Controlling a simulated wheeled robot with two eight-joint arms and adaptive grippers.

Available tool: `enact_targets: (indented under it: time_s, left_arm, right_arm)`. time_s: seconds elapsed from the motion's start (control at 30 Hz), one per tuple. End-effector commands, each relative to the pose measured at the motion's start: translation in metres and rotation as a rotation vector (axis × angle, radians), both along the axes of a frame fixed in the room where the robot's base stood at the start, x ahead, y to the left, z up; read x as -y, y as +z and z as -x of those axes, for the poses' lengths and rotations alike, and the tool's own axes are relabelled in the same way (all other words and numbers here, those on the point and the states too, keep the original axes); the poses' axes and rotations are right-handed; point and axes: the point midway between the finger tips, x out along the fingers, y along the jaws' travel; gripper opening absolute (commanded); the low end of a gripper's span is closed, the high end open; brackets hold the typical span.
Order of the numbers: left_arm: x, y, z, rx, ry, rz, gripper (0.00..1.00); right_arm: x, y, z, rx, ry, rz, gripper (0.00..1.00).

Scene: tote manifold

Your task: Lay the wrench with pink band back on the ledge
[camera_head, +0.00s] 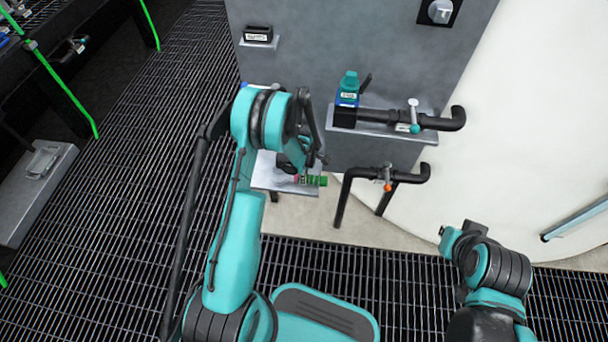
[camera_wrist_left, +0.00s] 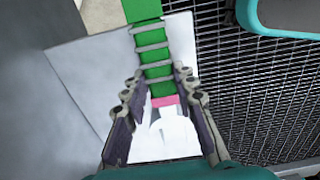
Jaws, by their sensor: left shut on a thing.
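The wrench with pink band (camera_head: 318,181) has a green handle with grey rings. In the left wrist view the wrench (camera_wrist_left: 150,45) runs up between the fingers, with its pink band low between them and a pale part below. My left gripper (camera_head: 300,168) is shut on the wrench, over the small pale ledge (camera_head: 268,181). The ledge also shows in the left wrist view (camera_wrist_left: 85,75), under the wrench. I cannot tell whether the wrench touches it. My right gripper (camera_head: 452,238) is at the lower right, away from the ledge; its fingers are not clear.
A grey panel (camera_head: 330,60) rises behind the ledge. A lower pipe with an orange-tipped valve (camera_head: 388,185) stands close to the ledge's right.

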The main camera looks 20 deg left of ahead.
Motion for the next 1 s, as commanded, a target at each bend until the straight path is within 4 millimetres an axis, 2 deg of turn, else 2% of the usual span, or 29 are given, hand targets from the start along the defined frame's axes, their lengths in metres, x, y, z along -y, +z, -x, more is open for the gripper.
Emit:
enact_targets:
  time_s: [0.33, 0.37, 0.43, 0.77, 0.87, 1.0]
  left_arm:
    - [0.0, -0.007, 0.0, 0.0, 0.0, 0.0, 0.0]
    - [0.0, -0.007, 0.0, 0.0, 0.0, 0.0, 0.32]
    - [0.0, -0.007, 0.0, 0.0, 0.0, 0.0, 0.51]
    - [0.0, -0.005, 0.0, 0.0, 0.0, 0.0, 0.51]
    - [0.0, 0.003, 0.0, 0.0, 0.0, 0.0, 0.51]
    - [0.0, 0.029, 0.0, 0.0, 0.0, 0.0, 0.51]
  right_arm:
    - [0.0, 0.0, 0.0, 0.0, 0.0, 0.0, 0.0]
    - [0.0, 0.0, 0.0, 0.0, 0.0, 0.0, 0.0]
    - [0.0, 0.0, 0.0, 0.0, 0.0, 0.0, 0.0]
    - [0.0, 0.0, 0.0, 0.0, 0.0, 0.0, 0.0]
    - [0.0, 0.0, 0.0, 0.0, 0.0, 0.0, 0.0]
    - [0.0, 0.0, 0.0, 0.0, 0.0, 0.0, 0.0]
